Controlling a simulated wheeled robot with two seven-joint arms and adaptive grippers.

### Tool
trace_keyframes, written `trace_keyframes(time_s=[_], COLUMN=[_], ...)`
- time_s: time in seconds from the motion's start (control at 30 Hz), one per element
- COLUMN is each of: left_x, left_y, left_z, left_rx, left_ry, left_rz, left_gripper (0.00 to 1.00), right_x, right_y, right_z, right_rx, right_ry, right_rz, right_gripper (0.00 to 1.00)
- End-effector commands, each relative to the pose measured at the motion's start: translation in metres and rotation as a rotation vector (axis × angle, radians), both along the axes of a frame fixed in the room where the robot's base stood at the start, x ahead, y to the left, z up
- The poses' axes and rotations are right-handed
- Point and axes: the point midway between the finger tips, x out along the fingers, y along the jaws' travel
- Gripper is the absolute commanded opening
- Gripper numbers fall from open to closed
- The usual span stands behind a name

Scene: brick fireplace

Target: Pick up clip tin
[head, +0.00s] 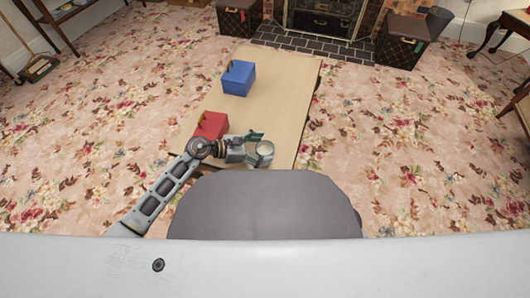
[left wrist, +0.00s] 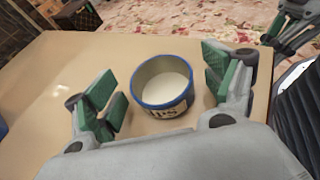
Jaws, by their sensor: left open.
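The clip tin is a round, open-topped tin with a blue rim, a pale inside and partly visible lettering. It stands upright on the light wooden table and shows in the left wrist view (left wrist: 163,92) and the head view (head: 266,148). My left gripper (head: 256,146) is open at the table's near end. In the left wrist view its green-padded fingers (left wrist: 164,86) stand on either side of the tin, with gaps to it. Part of my right gripper (left wrist: 288,22) shows at the upper right of that view; its jaw state is unclear.
The table (head: 277,95) also bears a red box (head: 212,124) beside my left arm and a blue box (head: 237,79) farther back. Its middle is bare. Dark trunks (head: 402,42) and a brick fireplace stand beyond. Floral carpet surrounds the table.

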Motion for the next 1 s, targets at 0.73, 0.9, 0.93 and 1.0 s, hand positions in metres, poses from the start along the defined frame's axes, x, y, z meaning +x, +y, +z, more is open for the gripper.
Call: trace_keyframes(time_s=[0.73, 0.9, 0.93, 1.0], left_x=[0.0017, 0.0017, 0.0017, 0.0018], left_y=[-0.0057, -0.0056, -0.0056, -0.0056], left_z=[-0.0028, -0.0028, -0.0028, -0.0028], left_rx=[0.001, 0.001, 0.001, 0.001], left_ry=[0.000, 0.000, 0.000, 0.000], left_rz=[0.000, 0.000, 0.000, 0.000], left_gripper=[0.68, 0.46, 0.44, 0.44], right_x=[-0.0011, 0.0000, 0.0003, 0.0013], right_y=[-0.0003, -0.0004, -0.0003, -0.0003], right_z=[-0.0012, -0.0007, -0.0004, 0.0001], right_rx=[0.003, 0.003, 0.003, 0.003], right_ry=[-0.008, -0.009, -0.010, -0.011], right_rz=[0.000, 0.000, -0.001, 0.000], right_gripper=[0.00, 0.00, 0.00, 0.00])
